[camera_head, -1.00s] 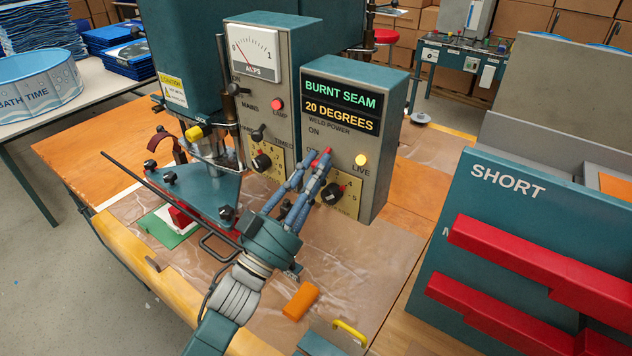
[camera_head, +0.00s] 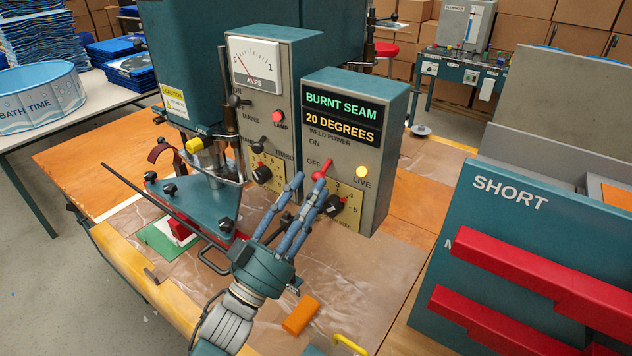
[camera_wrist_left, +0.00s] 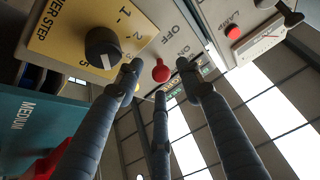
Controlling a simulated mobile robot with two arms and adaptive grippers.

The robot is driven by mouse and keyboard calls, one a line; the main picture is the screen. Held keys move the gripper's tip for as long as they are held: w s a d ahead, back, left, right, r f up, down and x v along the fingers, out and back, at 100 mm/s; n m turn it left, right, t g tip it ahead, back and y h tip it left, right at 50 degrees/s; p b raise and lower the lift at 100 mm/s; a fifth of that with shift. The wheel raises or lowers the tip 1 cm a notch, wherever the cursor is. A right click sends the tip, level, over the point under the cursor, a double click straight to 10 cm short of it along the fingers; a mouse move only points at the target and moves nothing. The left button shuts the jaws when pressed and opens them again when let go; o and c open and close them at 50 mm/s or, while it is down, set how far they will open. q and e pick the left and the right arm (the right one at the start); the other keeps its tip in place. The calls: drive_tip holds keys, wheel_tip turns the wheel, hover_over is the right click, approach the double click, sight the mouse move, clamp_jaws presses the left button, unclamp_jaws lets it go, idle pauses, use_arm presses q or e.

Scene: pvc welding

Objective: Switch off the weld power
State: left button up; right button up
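The weld power switch is a red lever (camera_head: 322,169) on the front of the grey weld control box (camera_head: 376,165), between the ON and OFF labels. The lever slants, with its lower end near OFF. The LIVE lamp (camera_head: 362,172) beside it glows yellow. My left gripper (camera_head: 307,182) is just below and left of the lever, with its blue fingers spread and nothing between them. In the left wrist view, the red knob of the lever (camera_wrist_left: 161,70) shows just beyond the fingertips (camera_wrist_left: 160,78), seemingly apart from them. My right gripper is out of view.
A black rotary knob (camera_head: 333,206) on a yellow plate sits close below the lever. The taller meter box (camera_head: 293,110) stands to the left. An orange block (camera_head: 300,315) lies on the bench. A teal SHORT rack (camera_head: 500,215) with red bars stands at right.

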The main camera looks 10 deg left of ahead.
use_arm(q)
drive_tip(key=v, duration=0.9)
drive_tip(key=shift+s, duration=0.15)
drive_tip(key=shift+f, duration=0.1)
